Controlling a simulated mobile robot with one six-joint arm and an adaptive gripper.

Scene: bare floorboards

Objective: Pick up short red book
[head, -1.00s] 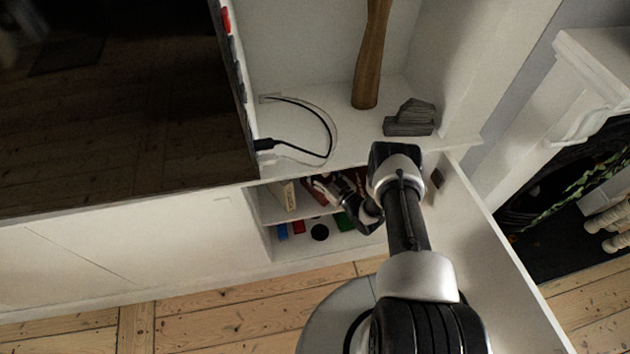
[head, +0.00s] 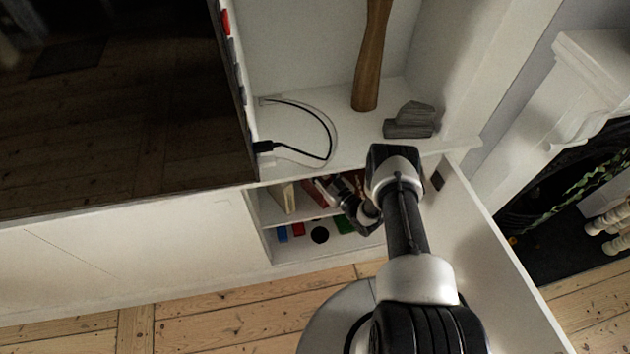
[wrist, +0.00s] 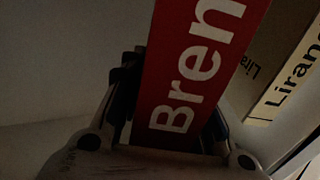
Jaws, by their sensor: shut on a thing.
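A red book (wrist: 195,65) with white letters "Bren" stands between the fingers of my gripper (wrist: 170,110) in the wrist view. The gripper is shut on it, one finger at each side; the book's lower end is down at the gripper's palm. In the head view, my gripper (head: 335,190) reaches into the upper shelf of the open cabinet, and a small part of the red book (head: 322,184) shows beside it. The arm hides the right part of the shelf.
A cream book (wrist: 290,85) with dark letters stands to the right in the wrist view. In the head view, the cabinet's lower shelf holds a blue block (head: 282,233), a red block (head: 298,229) and a black round thing (head: 319,235). The open door (head: 490,230) stands right of my arm.

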